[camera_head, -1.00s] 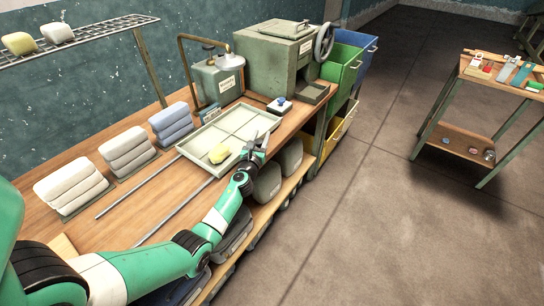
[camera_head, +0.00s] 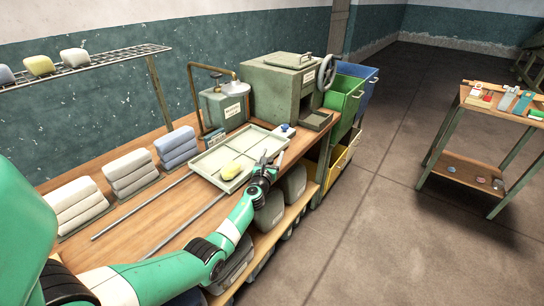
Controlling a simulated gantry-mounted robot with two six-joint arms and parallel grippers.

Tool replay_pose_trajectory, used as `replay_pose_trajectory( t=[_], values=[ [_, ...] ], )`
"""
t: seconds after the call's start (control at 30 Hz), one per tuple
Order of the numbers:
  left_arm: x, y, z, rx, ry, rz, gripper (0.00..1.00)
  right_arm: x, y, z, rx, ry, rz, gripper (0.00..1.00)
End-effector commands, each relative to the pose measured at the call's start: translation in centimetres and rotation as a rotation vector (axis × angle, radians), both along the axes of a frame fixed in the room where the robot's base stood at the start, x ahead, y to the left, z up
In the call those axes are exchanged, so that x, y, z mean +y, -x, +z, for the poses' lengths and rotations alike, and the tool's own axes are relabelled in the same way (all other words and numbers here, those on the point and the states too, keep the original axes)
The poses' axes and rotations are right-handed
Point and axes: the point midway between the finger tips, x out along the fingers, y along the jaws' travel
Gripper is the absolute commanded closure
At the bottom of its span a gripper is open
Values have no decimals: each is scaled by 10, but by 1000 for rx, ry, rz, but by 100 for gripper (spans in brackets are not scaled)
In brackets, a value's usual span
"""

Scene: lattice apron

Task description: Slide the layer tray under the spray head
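The layer tray (camera_head: 207,174) is a shallow pale green tray with low dividers, lying on the bench over two thin rails (camera_head: 140,207). My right gripper is out of view.
A small blue-topped item (camera_head: 286,131) is close to the tray's right corner. A green machine with a handwheel (camera_head: 285,88) stands at the back right. Bins (camera_head: 346,98) stand beyond the bench end.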

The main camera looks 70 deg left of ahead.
Motion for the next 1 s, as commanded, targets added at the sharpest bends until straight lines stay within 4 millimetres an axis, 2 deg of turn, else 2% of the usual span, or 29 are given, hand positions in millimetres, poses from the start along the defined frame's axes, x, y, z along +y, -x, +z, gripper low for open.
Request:
replay_pose_trajectory(
  t=[0.27, 0.37, 0.47, 0.63, 0.8, 1.0],
  values=[
    [0, 1, 2, -1, -2, 1, 29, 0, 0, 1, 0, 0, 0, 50],
    [-6, 4, 4, -1, -2, 1, 29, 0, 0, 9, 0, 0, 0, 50],
    [-19, 11, 6, 1, 1, 0, 29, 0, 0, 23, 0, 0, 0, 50],
    [-53, 32, 7, 1, 2, -1, 29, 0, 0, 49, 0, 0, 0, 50],
    [-84, 51, 3, 1, 0, -1, 29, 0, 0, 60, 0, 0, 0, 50],
    [-99, 60, 1, -1, 0, 0, 29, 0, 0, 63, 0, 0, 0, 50]
  ],
)
